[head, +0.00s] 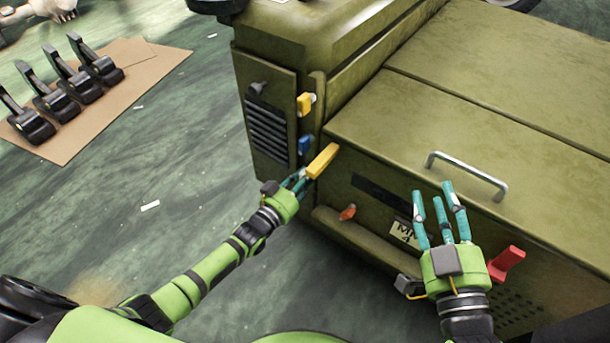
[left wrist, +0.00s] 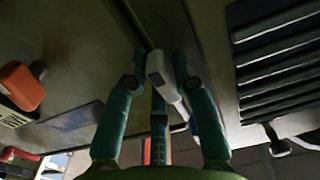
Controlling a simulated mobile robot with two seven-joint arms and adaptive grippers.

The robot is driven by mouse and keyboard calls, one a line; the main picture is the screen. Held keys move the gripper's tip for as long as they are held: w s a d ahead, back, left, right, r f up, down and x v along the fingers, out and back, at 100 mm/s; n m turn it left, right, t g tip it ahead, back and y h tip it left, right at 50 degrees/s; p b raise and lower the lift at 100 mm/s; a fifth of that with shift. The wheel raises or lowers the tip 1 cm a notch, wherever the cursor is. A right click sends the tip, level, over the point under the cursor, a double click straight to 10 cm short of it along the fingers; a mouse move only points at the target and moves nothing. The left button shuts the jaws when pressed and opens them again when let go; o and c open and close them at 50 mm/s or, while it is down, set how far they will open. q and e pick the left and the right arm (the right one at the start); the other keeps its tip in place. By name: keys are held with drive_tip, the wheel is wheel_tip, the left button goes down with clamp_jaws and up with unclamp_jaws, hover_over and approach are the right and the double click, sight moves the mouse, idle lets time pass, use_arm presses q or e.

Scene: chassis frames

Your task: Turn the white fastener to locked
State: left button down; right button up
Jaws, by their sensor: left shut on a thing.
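The white fastener (left wrist: 160,70) shows in the left wrist view as a pale lever on the olive chassis, close to a seam between panels. My left gripper (head: 297,181) is at the chassis corner, below a long yellow fastener (head: 322,160). In the left wrist view its teal fingers (left wrist: 158,95) are closed around the white fastener. In the head view the hand hides the white fastener. Its lock position cannot be read. My right gripper (head: 438,210) is open and empty, fingers spread, in front of the chassis's right part.
Other fasteners sit on the chassis: yellow (head: 305,104), blue (head: 304,145), grey (head: 257,88), orange (head: 347,212) and red (head: 505,262). A metal handle (head: 467,175) stands on the lid. Several black clamps (head: 80,80) lie on cardboard at left. The floor between is mostly clear.

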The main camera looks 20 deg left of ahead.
drive_tip(key=shift+f, duration=0.35)
use_arm(q)
drive_tip(key=c, duration=1.3)
unclamp_jaws()
use_arm(e)
drive_tip(key=shift+d, duration=0.1)
use_arm(q)
drive_tip(key=v, duration=1.2)
